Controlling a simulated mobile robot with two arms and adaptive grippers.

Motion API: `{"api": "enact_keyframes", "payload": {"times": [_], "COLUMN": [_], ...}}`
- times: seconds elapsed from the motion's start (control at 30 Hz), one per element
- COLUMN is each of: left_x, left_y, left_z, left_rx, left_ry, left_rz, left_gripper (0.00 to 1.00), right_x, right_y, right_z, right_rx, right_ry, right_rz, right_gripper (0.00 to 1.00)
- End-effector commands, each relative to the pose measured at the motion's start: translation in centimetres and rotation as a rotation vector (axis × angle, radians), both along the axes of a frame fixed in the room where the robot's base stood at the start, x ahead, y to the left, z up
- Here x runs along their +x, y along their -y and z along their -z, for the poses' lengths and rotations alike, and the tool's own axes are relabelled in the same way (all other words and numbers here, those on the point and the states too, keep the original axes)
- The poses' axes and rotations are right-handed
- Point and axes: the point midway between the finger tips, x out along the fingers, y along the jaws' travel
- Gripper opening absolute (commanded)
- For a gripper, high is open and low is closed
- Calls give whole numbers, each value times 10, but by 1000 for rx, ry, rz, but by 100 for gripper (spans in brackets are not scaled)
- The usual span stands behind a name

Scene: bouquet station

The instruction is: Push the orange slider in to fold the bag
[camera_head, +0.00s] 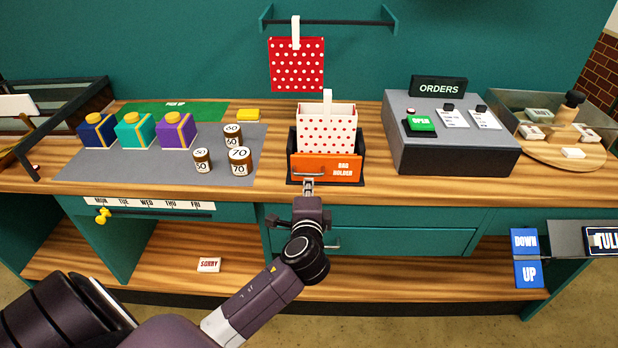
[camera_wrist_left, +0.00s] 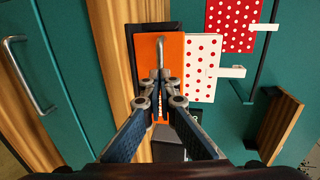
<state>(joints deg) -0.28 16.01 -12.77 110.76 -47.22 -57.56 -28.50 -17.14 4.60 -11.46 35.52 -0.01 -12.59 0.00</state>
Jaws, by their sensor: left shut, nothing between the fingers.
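The orange slider (camera_head: 325,169), marked "BAG HOLDER", is the front of a dark holder on the counter. A white bag with red dots (camera_head: 328,128) stands upright and open-topped in the holder, with a white tab at its top. My left gripper (camera_head: 309,188) is shut and empty, just in front of the slider's left part. In the left wrist view the shut fingertips (camera_wrist_left: 158,92) are in front of the orange slider (camera_wrist_left: 172,52), near its metal handle (camera_wrist_left: 159,60). Whether they touch it I cannot tell. The dotted bag (camera_wrist_left: 203,62) shows beside it. My right gripper is not in view.
A red dotted bag (camera_head: 297,66) hangs from a wall rack behind. An orders console (camera_head: 452,150) stands to the right. Numbered weights (camera_head: 239,160) and blue, teal and purple boxes (camera_head: 135,132) stand on a grey mat to the left. A closed drawer (camera_head: 400,240) is below the counter.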

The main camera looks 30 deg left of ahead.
Motion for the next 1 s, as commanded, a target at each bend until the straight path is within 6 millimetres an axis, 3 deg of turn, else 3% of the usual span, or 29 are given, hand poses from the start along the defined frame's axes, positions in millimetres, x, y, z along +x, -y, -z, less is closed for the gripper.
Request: {"api": "enact_keyframes", "payload": {"times": [0.23,0.73,1.0], "left_x": [20,27,63], "left_y": [-13,-17,-39], "left_z": [4,6,6], "left_rx": [0,0,1], "left_ry": [1,0,1], "left_rz": [1,0,0], "left_gripper": [0,0,0], "right_x": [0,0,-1], "right_y": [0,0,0], "right_z": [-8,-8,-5], "right_rx": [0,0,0], "right_ry": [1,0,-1], "right_rz": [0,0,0], "right_gripper": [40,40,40]}}
